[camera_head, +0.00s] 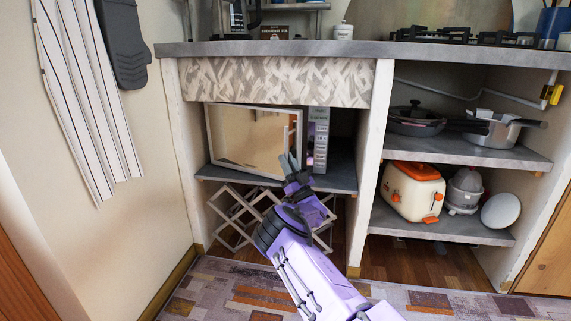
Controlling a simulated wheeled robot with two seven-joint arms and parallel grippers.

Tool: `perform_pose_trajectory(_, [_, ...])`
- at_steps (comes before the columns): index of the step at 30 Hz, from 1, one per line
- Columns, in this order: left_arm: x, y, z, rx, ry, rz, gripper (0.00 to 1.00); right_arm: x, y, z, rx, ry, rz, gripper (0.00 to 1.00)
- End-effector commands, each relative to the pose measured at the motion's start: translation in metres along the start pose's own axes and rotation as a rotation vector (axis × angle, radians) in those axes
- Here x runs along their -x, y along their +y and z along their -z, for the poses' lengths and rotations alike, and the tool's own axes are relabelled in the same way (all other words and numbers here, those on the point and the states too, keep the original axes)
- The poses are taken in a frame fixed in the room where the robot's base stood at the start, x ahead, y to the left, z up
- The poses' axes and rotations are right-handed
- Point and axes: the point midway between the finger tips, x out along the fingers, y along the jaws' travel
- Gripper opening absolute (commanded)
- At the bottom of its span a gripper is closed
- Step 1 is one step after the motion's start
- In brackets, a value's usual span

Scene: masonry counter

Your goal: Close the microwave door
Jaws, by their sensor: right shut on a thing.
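The microwave stands on the shelf of the left bay under the counter. Its door (245,138), with a pale frame and a reflective brownish pane, is ajar, its right edge standing out in front of the body. The grey control panel (318,142) shows to the right of the door. My right gripper (291,160) is at the lower right edge of the door, shut on the door's handle (298,132); the exact contact is small and partly hidden by the fingers. My left gripper is not in view.
The counter (300,48) overhangs the bay. A white divider post (371,150) stands right of the microwave. A folding lattice rack (235,215) is below its shelf. Pans (414,121) and an orange-white toaster (411,190) sit in the right bay.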

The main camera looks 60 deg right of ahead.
Motion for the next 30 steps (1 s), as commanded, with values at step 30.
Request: perform_pose_trajectory(30, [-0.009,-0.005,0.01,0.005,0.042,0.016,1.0,0.092,-0.001,-0.003,0.002,-0.003,-0.002,0.41])
